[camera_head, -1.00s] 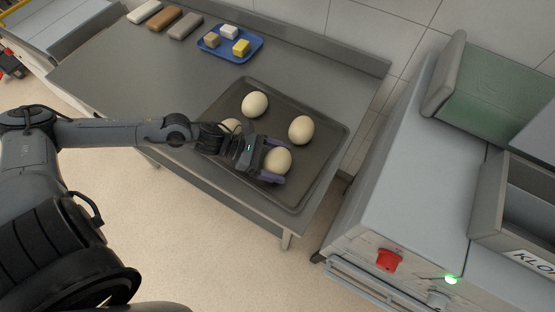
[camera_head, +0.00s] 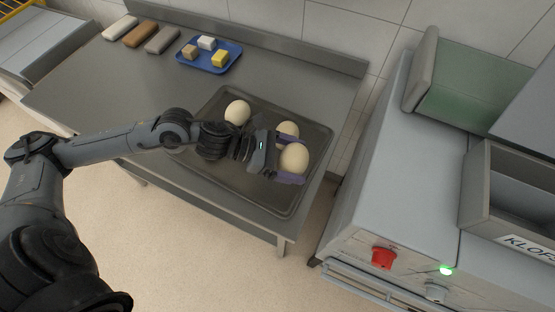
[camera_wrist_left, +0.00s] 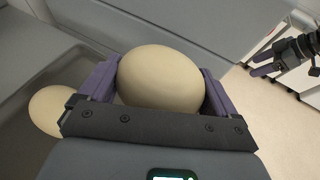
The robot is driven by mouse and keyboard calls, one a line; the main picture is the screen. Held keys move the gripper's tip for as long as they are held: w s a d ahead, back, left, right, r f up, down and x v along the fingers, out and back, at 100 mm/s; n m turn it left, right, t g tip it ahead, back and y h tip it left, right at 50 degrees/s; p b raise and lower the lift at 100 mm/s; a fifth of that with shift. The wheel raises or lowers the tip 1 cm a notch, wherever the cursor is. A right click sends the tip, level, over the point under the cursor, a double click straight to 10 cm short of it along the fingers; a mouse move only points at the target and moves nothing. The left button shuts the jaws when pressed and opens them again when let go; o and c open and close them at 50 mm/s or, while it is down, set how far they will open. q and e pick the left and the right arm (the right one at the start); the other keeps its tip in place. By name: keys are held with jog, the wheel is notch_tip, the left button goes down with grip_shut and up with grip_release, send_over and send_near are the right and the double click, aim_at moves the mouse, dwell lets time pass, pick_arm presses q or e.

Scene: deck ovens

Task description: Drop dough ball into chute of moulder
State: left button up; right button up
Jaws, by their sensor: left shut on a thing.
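My left gripper (camera_head: 290,160) is shut on a pale dough ball (camera_head: 295,158), which appears raised above the dark baking tray (camera_head: 250,192). In the left wrist view this ball (camera_wrist_left: 160,78) sits between the two purple fingers. Two more dough balls (camera_head: 237,112) (camera_head: 288,128) show on the tray; my arm may hide another. The moulder (camera_head: 405,165) stands to the right, with a grey open-topped chute (camera_head: 478,190) at the picture's right edge. My right gripper (camera_wrist_left: 256,60) shows in the left wrist view, open and empty.
The steel table (camera_head: 95,95) holds a blue tray (camera_head: 232,66) with small blocks and several loaf-shaped pieces (camera_head: 140,32) at the back. A gap separates table and moulder. The moulder has a red switch (camera_head: 384,258), a lit green lamp (camera_head: 446,270) and a green guard (camera_head: 465,95).

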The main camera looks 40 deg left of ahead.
pick_arm(q)
jog(key=shift+w+d+r, duration=0.3)
jog(key=shift+d+r, duration=0.15)
jog(key=shift+d, duration=0.2)
jog(key=shift+w+d+r, duration=0.3)
jog(key=shift+d+r, duration=0.1)
jog(key=shift+d, duration=0.3)
jog(key=shift+w+d+r, duration=0.3)
jog(key=shift+d+r, duration=0.15)
jog(key=shift+d, duration=0.2)
